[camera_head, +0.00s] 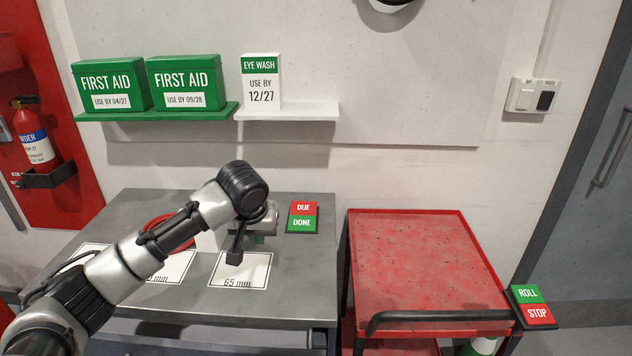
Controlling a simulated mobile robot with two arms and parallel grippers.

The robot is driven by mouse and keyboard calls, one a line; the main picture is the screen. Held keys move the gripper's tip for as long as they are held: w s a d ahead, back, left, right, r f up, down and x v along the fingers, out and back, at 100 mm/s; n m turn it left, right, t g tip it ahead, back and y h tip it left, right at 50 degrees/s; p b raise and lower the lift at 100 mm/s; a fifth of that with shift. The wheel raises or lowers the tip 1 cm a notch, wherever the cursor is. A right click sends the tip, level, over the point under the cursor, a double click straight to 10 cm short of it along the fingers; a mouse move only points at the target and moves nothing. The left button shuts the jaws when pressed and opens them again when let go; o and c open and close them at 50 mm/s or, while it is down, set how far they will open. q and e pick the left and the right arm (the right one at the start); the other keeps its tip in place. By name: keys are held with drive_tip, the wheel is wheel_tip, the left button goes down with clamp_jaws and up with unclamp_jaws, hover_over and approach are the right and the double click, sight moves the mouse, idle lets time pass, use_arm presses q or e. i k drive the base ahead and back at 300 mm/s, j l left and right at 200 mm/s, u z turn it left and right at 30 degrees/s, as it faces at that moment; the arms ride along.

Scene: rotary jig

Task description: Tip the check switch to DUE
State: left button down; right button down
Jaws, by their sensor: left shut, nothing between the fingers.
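The check switch (303,217) is a small dark-framed rocker at the back right of the grey table (312,265). Its far half is red and reads DUE; its near half is green and reads DONE. I cannot tell which half is pressed down. My left gripper (235,257) is shut and empty, pointing down above the table and the "65 mm" card. It is to the left of the switch and apart from it. My left arm hides part of the table's left side. My right gripper is not in view.
A red cart (425,265) with a ROLL/STOP switch (532,306) stands right of the table. First aid boxes (187,82) and an eye wash box (262,82) stand on wall shelves. A red ring (160,228) lies behind my arm. The table around the switch is clear.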

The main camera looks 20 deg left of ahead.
sight(302, 216)
drive_tip(key=i, duration=1)
